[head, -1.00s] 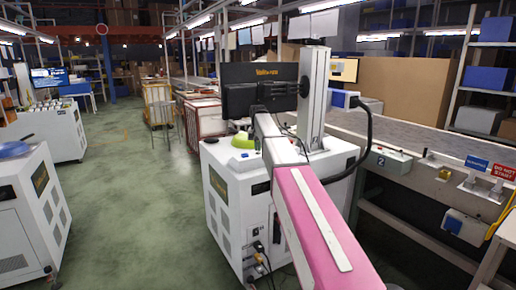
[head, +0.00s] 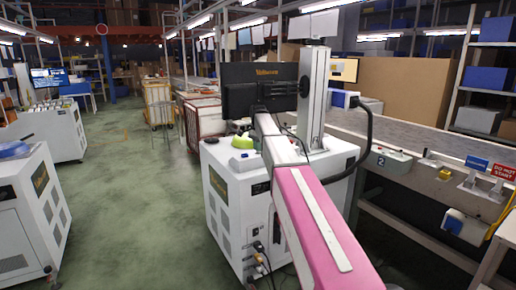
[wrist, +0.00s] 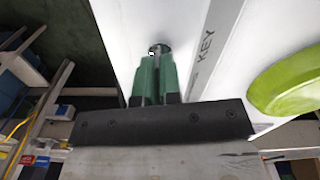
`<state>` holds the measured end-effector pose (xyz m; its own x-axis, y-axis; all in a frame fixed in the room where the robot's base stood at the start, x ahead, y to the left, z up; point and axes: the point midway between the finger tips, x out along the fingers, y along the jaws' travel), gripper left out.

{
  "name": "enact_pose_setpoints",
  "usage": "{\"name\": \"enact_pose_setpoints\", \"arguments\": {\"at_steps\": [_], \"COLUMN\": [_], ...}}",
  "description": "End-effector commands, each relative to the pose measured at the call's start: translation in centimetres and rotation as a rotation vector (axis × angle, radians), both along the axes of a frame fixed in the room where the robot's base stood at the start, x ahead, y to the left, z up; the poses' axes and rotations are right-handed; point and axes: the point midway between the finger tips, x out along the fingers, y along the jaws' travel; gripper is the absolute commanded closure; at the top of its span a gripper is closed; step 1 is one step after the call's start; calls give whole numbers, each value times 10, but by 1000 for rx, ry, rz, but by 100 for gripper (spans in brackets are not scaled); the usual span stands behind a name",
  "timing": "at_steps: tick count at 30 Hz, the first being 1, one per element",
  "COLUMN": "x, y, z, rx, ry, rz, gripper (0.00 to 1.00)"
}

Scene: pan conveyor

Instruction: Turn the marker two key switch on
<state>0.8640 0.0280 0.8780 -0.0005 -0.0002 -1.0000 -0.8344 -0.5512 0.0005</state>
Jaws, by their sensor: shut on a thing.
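In the wrist view, a small round metal key switch (wrist: 158,50) sits on a white panel beside a grey strip lettered KEY (wrist: 207,45). My gripper (wrist: 153,62) has green fingers that are close together right at the switch, shut on it. The fingers cover part of the switch, so its turn position cannot be told. In the head view, a white marker machine (head: 232,205) with a black monitor (head: 262,88) stands in front of me. My arm reaches over it, and my gripper and the switch are hidden there.
A green rounded object (wrist: 290,82) lies close to the right of my gripper; a green item (head: 242,142) shows on the machine's top. A conveyor (head: 420,138) with a "2" plate (head: 381,161) runs at the right. White cabinets (head: 30,205) stand left, with open floor between.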

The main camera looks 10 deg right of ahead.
Motion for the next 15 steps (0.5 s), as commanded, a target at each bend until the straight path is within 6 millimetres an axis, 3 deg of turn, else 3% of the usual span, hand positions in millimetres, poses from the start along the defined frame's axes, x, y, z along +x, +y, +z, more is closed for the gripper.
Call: {"name": "enact_pose_setpoints", "arguments": {"at_steps": [15], "x": [0], "y": [0], "z": [1], "rx": [1], "ry": [-1], "rz": [-38], "gripper": [100]}}
